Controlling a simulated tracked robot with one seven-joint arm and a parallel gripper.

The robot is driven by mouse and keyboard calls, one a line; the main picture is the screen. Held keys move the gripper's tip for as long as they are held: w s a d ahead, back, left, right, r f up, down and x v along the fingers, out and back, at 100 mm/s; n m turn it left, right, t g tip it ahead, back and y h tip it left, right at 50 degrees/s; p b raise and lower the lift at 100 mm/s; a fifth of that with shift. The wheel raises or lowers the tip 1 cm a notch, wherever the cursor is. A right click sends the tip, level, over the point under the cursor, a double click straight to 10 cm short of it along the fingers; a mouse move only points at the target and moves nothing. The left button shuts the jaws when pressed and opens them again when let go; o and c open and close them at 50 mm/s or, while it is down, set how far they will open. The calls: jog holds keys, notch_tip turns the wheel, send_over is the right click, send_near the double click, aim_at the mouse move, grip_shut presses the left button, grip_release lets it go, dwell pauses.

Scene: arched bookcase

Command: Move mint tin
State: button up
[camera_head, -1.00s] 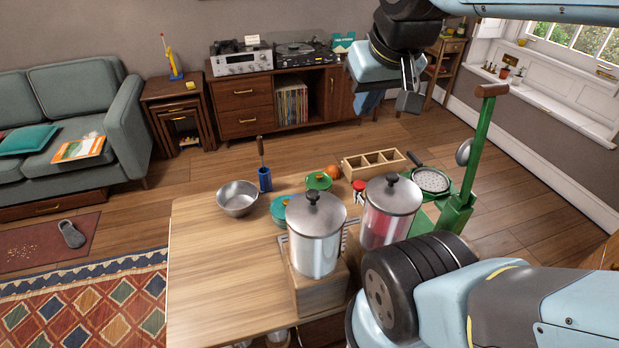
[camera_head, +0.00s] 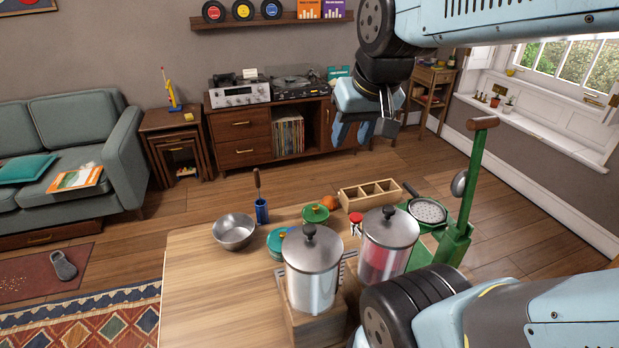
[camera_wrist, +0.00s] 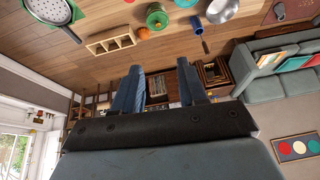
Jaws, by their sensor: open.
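I cannot tell for sure which thing is the mint tin. A round green tin or pot (camera_head: 315,214) and a teal one (camera_head: 279,241) stand on the wooden table near its far edge. The green one also shows in the wrist view (camera_wrist: 157,17). My gripper (camera_head: 353,141) is open and empty, raised in the air beyond the table's far edge, with the record cabinet behind it. In the wrist view its two blue fingers (camera_wrist: 160,72) are spread apart with nothing between them.
Two lidded metal-topped canisters (camera_head: 312,265) (camera_head: 388,240) crowd the table front. The table's left part (camera_head: 205,285) is bare.

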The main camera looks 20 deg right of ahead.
jog(key=o, duration=1.1)
jog(key=w+f, duration=0.2)
jog(key=w, duration=0.1)
jog(key=w+f+m+g, duration=0.1)
jog(key=w+f, duration=0.1)
jog(key=w, duration=0.2)
jog(key=w+f+m+g, duration=0.1)
jog(key=w+f, duration=0.2)
jog(key=shift+w, duration=0.2)
jog(key=shift+c, duration=0.2)
jog(key=m+g, duration=0.3)
send_over(316, 207)
jog(key=shift+f, duration=8)
jog(key=shift+w, duration=0.1)
jog(key=shift+f, duration=0.1)
notch_tip(316, 207, down, 14)
jog(key=shift+r, duration=0.2)
jog(key=c, duration=0.8)
